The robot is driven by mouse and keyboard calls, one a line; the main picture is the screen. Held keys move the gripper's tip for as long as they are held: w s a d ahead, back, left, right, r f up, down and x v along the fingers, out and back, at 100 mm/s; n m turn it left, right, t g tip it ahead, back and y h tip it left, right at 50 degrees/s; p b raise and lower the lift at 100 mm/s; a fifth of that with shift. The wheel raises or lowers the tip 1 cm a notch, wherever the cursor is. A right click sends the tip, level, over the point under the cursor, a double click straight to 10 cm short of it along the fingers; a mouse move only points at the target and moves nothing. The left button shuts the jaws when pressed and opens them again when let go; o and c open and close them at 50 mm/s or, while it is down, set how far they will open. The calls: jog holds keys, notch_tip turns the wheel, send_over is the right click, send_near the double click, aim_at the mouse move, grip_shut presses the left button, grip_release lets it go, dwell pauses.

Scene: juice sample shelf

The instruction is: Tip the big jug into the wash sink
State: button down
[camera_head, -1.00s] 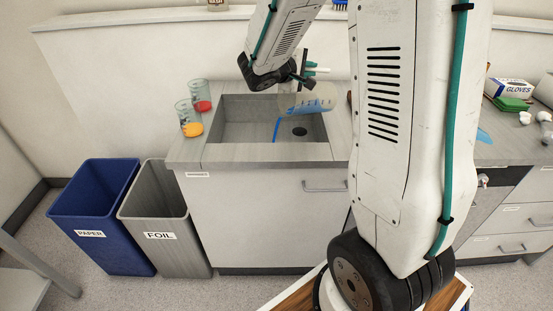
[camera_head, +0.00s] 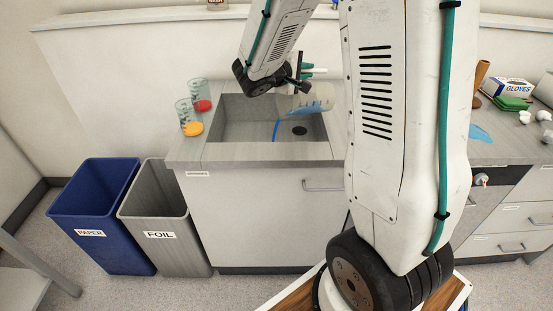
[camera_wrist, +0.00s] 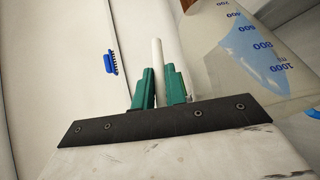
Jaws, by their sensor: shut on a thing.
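The big jug (camera_head: 308,100) is clear with blue markings and is tilted nearly on its side over the wash sink (camera_head: 235,127). A blue stream falls from its mouth into the sink basin. In the wrist view the jug (camera_wrist: 270,55) is at the upper right, with blue liquid inside against its graduated wall. My gripper (camera_wrist: 160,85) has green fingers shut on a pale rod, which looks like the jug's handle. In the head view my gripper (camera_head: 304,74) is partly hidden behind my wrist.
A blue PAPER bin (camera_head: 95,215) and a grey FOIL bin (camera_head: 165,215) stand on the floor. A GLOVES box (camera_head: 513,87) and a blue puddle (camera_head: 480,134) are at right.

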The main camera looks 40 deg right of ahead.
jog(key=shift+w+a+f+h, duration=0.1)
jog(key=shift+a+f+h, duration=0.05)
jog(key=shift+a+h, duration=0.3)
dwell(0.8)
